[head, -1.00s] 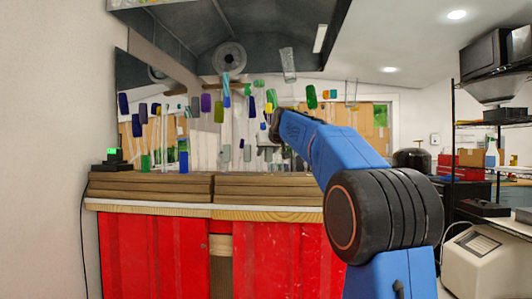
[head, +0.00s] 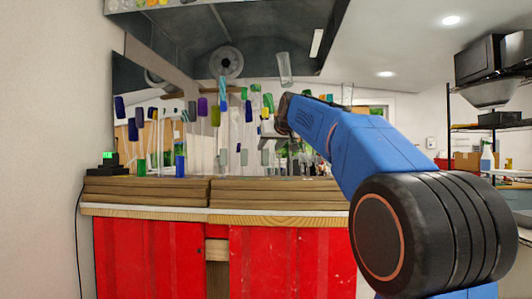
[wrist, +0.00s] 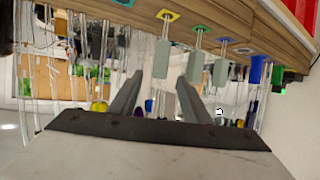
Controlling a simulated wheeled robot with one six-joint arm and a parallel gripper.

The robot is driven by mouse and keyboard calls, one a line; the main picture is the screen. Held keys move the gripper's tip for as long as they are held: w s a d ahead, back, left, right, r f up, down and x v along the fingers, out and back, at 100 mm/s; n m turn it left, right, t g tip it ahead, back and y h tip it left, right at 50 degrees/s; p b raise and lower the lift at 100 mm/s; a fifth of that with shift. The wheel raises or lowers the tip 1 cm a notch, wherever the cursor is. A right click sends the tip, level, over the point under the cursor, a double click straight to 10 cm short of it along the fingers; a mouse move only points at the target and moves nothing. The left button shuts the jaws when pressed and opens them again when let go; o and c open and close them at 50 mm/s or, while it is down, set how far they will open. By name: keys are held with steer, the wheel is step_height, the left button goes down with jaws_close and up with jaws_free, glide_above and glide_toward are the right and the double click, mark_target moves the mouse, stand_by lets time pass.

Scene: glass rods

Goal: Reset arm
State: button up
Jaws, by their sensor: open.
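My gripper (wrist: 160,78) is open in the wrist view, its two grey fingers apart with nothing held between them. In the head view my blue arm reaches up from the lower right, and its dark wrist is in front of the glass rods. Glass rods with coloured ends stand in the rack, among them a purple one (head: 203,106), an olive one (head: 215,116) and a blue one (head: 120,106). In the wrist view, rods with grey ends (wrist: 162,58) appear beyond the fingers. Touching or apart cannot be told.
A wooden counter (head: 150,190) sits on a red cabinet (head: 150,255). A dark hood (head: 190,45) hangs above the rods. A small device with a green light (head: 108,160) is at the counter's left end. Black shelving (head: 490,127) stands at right.

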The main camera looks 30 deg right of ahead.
steer(key=v, duration=0.7)
steer(key=s+a+f+g+y, duration=0.1)
steer(key=s+a+f+g, duration=0.2)
steer(key=s+f, duration=0.9)
steer(key=s+a+f+n+g+y, duration=0.1)
steer(key=s+a+f, duration=0.8)
steer(key=f, duration=1.5)
steer(key=s+a+f+n+g, duration=0.1)
steer(key=s+a+f+g, duration=0.3)
steer(key=s+f, duration=1.3)
steer(key=a+f, duration=0.1)
steer(key=a, duration=0.1)
steer(key=shift+s+a+g+y, duration=0.25)
steer(key=shift+a+g+y, duration=0.05)
steer(key=shift+y, duration=0.1)
